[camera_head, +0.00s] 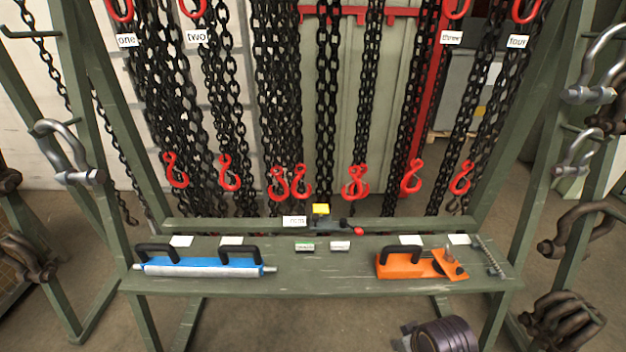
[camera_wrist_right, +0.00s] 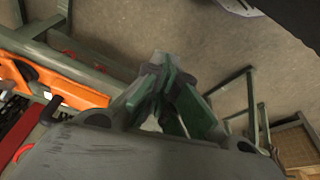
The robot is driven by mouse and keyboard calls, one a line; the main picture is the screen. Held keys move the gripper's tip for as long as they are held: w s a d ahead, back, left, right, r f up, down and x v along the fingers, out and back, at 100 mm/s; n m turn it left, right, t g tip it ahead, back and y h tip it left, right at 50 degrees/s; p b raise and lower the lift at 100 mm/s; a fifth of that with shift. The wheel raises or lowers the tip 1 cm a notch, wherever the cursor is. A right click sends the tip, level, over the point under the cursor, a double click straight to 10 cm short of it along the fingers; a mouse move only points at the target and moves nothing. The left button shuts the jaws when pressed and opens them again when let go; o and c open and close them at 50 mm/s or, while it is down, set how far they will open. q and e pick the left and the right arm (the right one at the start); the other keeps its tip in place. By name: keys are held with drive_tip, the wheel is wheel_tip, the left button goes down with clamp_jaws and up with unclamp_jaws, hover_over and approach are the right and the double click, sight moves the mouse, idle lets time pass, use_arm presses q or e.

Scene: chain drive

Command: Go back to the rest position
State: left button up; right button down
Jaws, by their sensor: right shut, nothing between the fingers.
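My right gripper (camera_wrist_right: 165,75) fills the middle of the right wrist view. Its fingers are closed together with nothing held between them, and open floor lies beyond the fingertips. In the head view only a dark rounded part of my right arm shows at the bottom edge, in front of the green bench (camera_head: 330,285); the right fingers cannot be made out there. My left gripper is not in either view.
On the bench lie a blue tool (camera_head: 205,266) with black handles and an orange tool (camera_head: 405,266), which also shows in the right wrist view (camera_wrist_right: 65,88). Black chains with red hooks (camera_head: 355,183) hang behind. Shackles (camera_head: 70,150) hang on the side frames. Floor in front is clear.

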drive_tip(key=s+f+m+g, duration=0.1)
drive_tip(key=s+f, duration=0.1)
drive_tip(key=f, duration=1.4)
drive_tip(key=s+f, duration=0.2)
drive_tip(key=f, duration=1.4)
drive_tip(key=s+d+f, duration=0.2)
drive_tip(key=s+f, duration=0.7)
drive_tip(key=s, duration=0.2)
drive_tip(key=s+d+f+g, duration=0.1)
drive_tip(key=s+d+f, duration=0.2)
drive_tip(key=s+f, duration=0.7)
drive_tip(key=shift+s+f+h, duration=0.3)
drive_tip(key=shift+s, duration=0.35)
